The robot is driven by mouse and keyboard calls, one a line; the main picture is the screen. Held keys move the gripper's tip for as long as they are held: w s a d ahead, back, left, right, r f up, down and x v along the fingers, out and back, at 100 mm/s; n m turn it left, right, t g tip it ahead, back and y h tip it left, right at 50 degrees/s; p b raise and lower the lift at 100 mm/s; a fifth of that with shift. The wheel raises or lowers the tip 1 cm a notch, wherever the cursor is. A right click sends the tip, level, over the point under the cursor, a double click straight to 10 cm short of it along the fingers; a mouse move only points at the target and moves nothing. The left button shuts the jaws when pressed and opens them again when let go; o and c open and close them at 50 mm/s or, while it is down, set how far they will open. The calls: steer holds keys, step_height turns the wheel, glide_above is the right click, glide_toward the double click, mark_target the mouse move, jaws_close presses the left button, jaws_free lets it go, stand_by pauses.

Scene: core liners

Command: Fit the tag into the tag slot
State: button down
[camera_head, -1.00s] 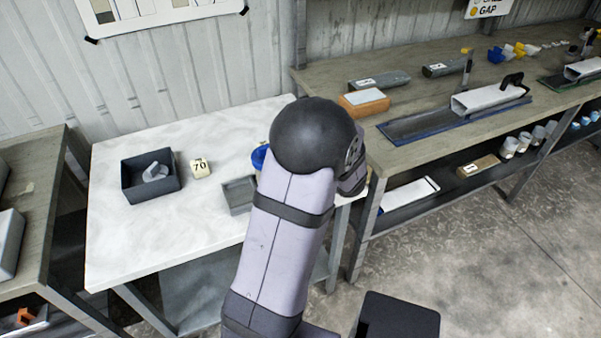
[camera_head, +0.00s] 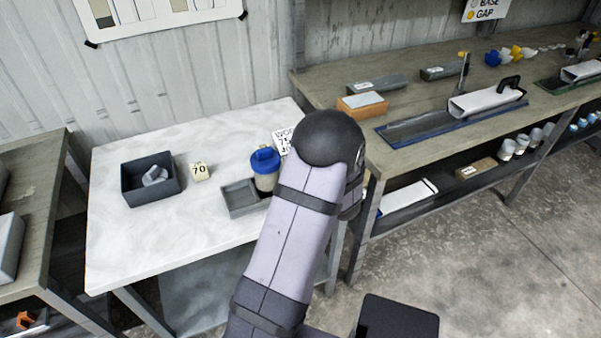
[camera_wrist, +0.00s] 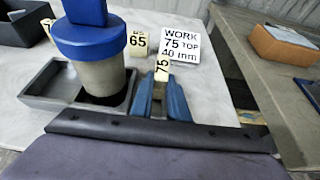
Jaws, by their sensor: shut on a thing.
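The tag (camera_wrist: 162,68) is a small cream block marked 75. In the wrist view it stands between the blue fingertips of my gripper (camera_wrist: 161,88), which is shut on it. My gripper is just right of a grey tray (camera_wrist: 35,99) and a blue-capped container (camera_wrist: 104,75), with the tag apart from both. In the head view my arm hides the gripper and the held tag. The tray (camera_head: 232,207) and container (camera_head: 266,180) show there left of my arm. I cannot make out the tag slot in either view.
A tag marked 65 (camera_wrist: 138,42) and a white card reading WORK 75 TOP 40 mm (camera_wrist: 180,42) are behind the held tag. A tag marked 70 (camera_head: 200,172) and a dark box (camera_head: 136,191) are further left. The white table's front left is clear.

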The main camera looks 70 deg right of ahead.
steer(key=c, duration=1.8)
jaws_free()
steer(key=shift+w+a+f, duration=0.1)
steer(key=shift+a+f, duration=0.15)
steer(key=shift+f, duration=0.45)
steer(key=shift+o, duration=0.4)
steer(key=shift+w+d, duration=0.1)
steer(key=shift+d, duration=0.05)
steer(key=shift+s+a+r, duration=0.2)
steer(key=shift+s+r, duration=0.2)
steer(key=v, duration=1.1)
steer(key=shift+r+b, duration=0.2)
steer(key=shift+b, duration=0.25)
steer(key=shift+o, duration=0.7)
